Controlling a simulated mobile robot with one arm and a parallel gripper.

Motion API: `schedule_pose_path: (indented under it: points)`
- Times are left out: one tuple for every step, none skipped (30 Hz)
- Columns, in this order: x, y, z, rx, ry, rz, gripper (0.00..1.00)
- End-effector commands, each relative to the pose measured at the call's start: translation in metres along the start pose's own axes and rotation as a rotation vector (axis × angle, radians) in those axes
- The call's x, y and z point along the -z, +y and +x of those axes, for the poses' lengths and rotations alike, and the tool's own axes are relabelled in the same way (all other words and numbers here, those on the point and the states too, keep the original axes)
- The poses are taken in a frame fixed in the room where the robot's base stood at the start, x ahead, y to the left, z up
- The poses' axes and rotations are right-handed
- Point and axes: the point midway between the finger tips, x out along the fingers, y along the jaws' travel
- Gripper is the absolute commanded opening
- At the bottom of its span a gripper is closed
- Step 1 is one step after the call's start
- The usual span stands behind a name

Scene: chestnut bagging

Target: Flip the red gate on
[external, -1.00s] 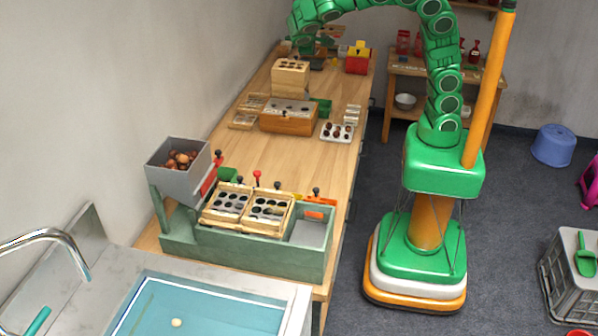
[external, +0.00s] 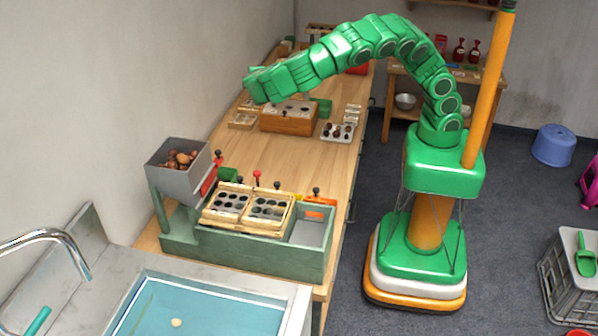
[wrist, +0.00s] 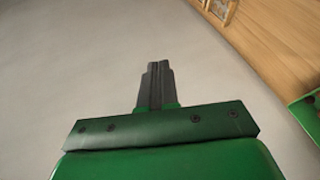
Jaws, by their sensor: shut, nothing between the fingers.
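The red gate (external: 209,179) is a narrow red piece at the right side of the grey hopper (external: 172,176), with a black knob at its upper end. The hopper holds brown chestnuts. My gripper (external: 247,84) is up over the bench near the wall, well behind and above the gate, and apart from it. In the wrist view my gripper (wrist: 156,66) has its dark fingers together with nothing between them, against the pale wall. The gate does not show in the wrist view.
The green sorting stand (external: 260,256) holds two wooden trays with round holes (external: 230,203), and several knobbed levers rise behind them. A wooden box (external: 288,122) and a white tray of chestnuts (external: 338,132) stand farther back. The bench between (external: 270,160) is clear.

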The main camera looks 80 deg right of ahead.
Motion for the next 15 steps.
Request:
schedule_pose_path:
  points:
    - [0.009,-0.011,-0.011,-0.011,0.025,-0.007,0.00]
    - [0.014,-0.016,-0.017,-0.019,0.039,-0.009,0.00]
    - [0.020,-0.022,-0.027,-0.030,0.059,-0.012,0.00]
    - [0.025,-0.027,-0.034,-0.038,0.075,-0.013,0.00]
    - [0.029,-0.032,-0.041,-0.045,0.090,-0.014,0.00]
    - [0.035,-0.039,-0.050,-0.053,0.110,-0.015,0.00]
    - [0.039,-0.045,-0.058,-0.059,0.126,-0.016,0.00]
    - [0.043,-0.051,-0.065,-0.065,0.141,-0.017,0.00]
    - [0.047,-0.058,-0.075,-0.072,0.161,-0.018,0.00]
    - [0.051,-0.063,-0.083,-0.078,0.175,-0.019,0.00]
    - [0.054,-0.068,-0.090,-0.085,0.190,-0.019,0.00]
    - [0.057,-0.077,-0.100,-0.092,0.210,-0.021,0.00]
    - [0.060,-0.083,-0.108,-0.096,0.226,-0.023,0.00]
    - [0.063,-0.090,-0.116,-0.101,0.242,-0.023,0.00]
    - [0.066,-0.098,-0.127,-0.105,0.263,-0.022,0.00]
